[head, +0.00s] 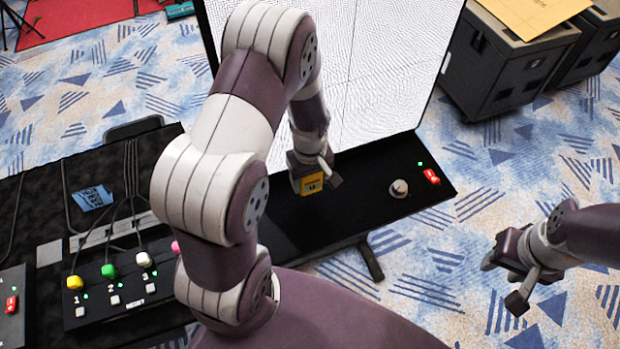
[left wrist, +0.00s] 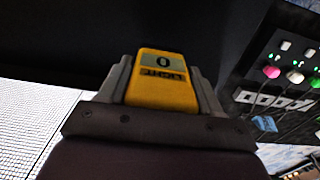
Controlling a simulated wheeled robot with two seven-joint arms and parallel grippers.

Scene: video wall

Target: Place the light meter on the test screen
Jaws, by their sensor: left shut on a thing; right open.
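The light meter (head: 312,184) is a small yellow box with a dark label, held over the black shelf (head: 290,225) in front of the test screen. My left gripper (head: 318,178) is shut on it; in the left wrist view the yellow meter (left wrist: 162,85) sits between the two grey fingers (left wrist: 162,80), its display facing the camera. The test screen (head: 385,70) is a tall, bright panel with a fine pattern, behind the gripper and partly hidden by my left arm. My right gripper (head: 507,280) is open and empty at the right, over the carpet.
A pale knob (head: 398,188) and a red switch (head: 431,176) sit on the shelf's right part. At left, a black console (head: 125,285) carries several coloured buttons and cables. Black cases (head: 510,70) stand at the right behind the shelf. Patterned carpet lies open at the right.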

